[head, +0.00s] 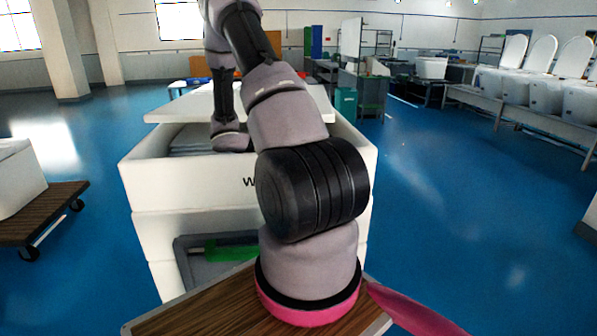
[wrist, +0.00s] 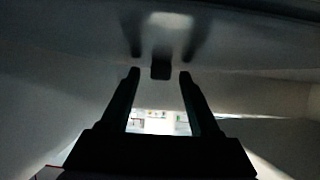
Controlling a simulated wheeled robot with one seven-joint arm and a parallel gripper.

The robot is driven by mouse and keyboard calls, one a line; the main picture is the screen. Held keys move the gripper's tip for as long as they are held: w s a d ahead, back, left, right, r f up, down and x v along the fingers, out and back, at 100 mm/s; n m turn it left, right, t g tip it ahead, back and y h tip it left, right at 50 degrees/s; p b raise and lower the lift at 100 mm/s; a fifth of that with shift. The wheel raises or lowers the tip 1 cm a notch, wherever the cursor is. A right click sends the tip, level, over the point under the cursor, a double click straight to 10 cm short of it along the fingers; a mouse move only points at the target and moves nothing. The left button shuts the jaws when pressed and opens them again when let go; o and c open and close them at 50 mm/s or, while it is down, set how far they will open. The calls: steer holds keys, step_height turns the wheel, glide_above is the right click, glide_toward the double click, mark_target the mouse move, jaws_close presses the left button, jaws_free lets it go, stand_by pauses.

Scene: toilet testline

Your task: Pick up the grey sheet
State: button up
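A pale grey-white sheet (head: 180,107) lies flat across the back of the white box (head: 190,190), and it extends behind my arm. Inside the box, left of my arm, lie grey flat layers (head: 190,142); I cannot tell which of these is the grey sheet. My arm reaches down into the box, and my fingertips are hidden in the head view. In the wrist view my gripper (wrist: 159,76) is open, its two dark fingers apart with nothing between them. A dim grey surface (wrist: 240,50) fills the upper view close ahead, with dark finger-like shapes on it.
A lower box holds a green item (head: 225,251) in its opening. A wooden-topped cart (head: 40,212) with a white box stands at the left. White toilet parts (head: 540,90) line a bench at the right.

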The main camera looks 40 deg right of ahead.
jaws_close()
